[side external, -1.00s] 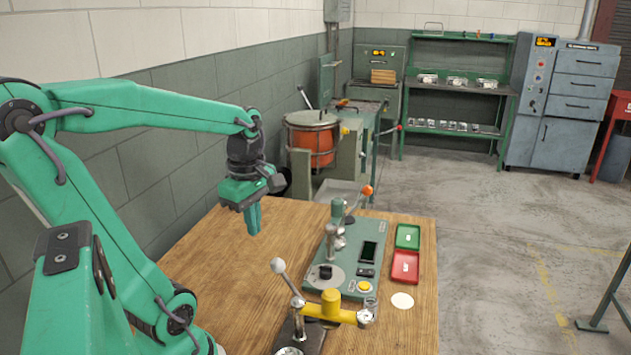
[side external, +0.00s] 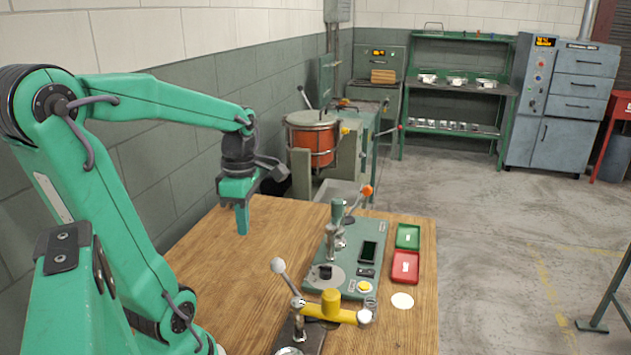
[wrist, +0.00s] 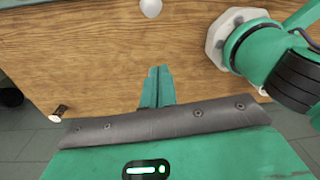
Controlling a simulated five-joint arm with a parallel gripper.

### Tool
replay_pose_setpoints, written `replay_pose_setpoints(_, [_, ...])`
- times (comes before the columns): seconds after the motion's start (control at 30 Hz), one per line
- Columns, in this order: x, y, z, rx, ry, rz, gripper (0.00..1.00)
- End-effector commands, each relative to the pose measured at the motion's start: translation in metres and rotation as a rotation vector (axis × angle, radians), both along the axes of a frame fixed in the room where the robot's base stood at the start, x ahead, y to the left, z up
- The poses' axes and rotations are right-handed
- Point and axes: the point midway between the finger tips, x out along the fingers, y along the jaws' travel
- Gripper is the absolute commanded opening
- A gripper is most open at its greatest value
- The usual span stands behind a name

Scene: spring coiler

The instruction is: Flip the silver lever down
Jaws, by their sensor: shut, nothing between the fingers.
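The silver lever (side external: 288,282) stands tilted up to the left from its pivot beside the yellow arm of the coiler, in the lower middle of the side external view. It ends in a pale ball knob. My gripper (side external: 242,232) points down over the wooden table, left of and beyond the lever, apart from it. Its two green fingers are shut with nothing between them. In the wrist view the fingertips (wrist: 160,70) are together, and a pale round knob (wrist: 150,7) is cut by the top edge; I cannot tell for sure that it is the lever's knob.
A green-grey panel (side external: 312,263) with an orange-knobbed handle (side external: 367,192) stands right of my gripper. A green tray (side external: 408,236) and a red tray (side external: 405,267) lie beyond it. The wooden table (side external: 225,285) is clear around my gripper.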

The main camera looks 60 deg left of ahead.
Motion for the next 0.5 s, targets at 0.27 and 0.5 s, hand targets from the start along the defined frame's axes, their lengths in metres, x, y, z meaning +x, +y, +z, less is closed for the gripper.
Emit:
replay_pose_setpoints(0.27, [-0.001,-0.001,-0.019,-0.003,0.003,-0.001,0.00])
replay_pose_setpoints(0.5, [-0.003,-0.003,-0.052,-0.003,0.004,-0.001,0.00])
